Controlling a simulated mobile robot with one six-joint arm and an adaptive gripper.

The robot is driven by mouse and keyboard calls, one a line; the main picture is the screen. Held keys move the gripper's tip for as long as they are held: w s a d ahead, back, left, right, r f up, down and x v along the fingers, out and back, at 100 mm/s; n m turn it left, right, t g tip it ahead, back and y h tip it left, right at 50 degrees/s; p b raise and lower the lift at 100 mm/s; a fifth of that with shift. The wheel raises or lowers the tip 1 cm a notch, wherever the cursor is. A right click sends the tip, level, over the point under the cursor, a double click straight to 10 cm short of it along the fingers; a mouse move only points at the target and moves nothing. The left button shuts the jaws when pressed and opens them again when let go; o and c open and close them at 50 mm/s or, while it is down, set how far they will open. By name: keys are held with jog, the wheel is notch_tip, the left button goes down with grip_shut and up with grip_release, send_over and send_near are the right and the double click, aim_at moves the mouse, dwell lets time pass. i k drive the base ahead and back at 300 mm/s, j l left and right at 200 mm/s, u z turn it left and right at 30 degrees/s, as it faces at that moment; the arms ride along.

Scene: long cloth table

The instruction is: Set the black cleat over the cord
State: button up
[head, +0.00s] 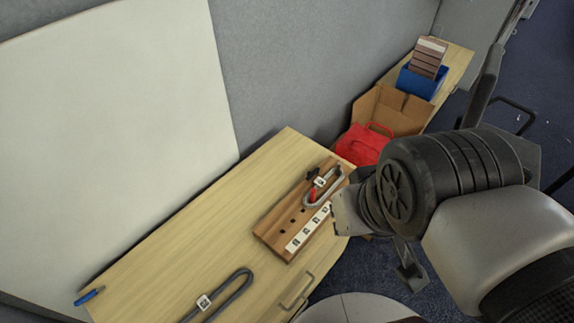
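A wooden board (270,233) lies on the table, with a row of dark holes and a white strip of printed marks. A grey cord (338,184) forms a loop at its far end, with a white tag and a red piece (313,195) beside it. A small black piece (312,173), perhaps the black cleat, shows at the board's far left edge by the cord; it is too small to tell whether it sits over the cord. My black wrist is just right of the board. My gripper's fingers cannot be made out, nor anything held in them.
A second grey cord loop (238,287) with a tag lies on the near part of the table (190,245). A blue pen (89,295) is at the left edge. A red bag (361,146), a cardboard box (402,107) and a blue bin (419,84) stand beyond. A partition borders the table's back.

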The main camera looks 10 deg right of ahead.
aim_at(310, 175)
jog(key=i+l+u, duration=0.2)
jog(key=l+u, duration=0.15)
jog(key=i+l+u, duration=0.1)
jog(key=l+u, duration=0.2)
jog(key=i+l+u, duration=0.1)
jog(key=l+u, duration=0.25)
jog(key=l, duration=0.2)
jog(key=l+u, duration=0.35)
jog(key=l, duration=1)
